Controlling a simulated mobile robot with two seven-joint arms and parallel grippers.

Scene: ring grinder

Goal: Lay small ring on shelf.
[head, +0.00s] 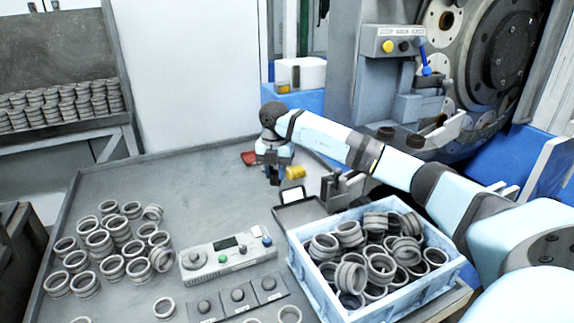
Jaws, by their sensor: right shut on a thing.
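My right gripper (274,178) reaches in from the right, pointing down over the back middle of the grey table. It is shut on the small ring, which is hardly visible between the dark fingers. The shelf (70,142) stands at the upper left, with stacked grey rings (60,108) along it. The right gripper is well to the right of the shelf. My left gripper is not in view.
Loose grey rings (113,240) cover the table's left part. A blue crate (372,306) full of rings stands at front right, beside a control box (228,257). A yellow cylinder (295,172) is close to the gripper. The table's back left (190,180) is clear.

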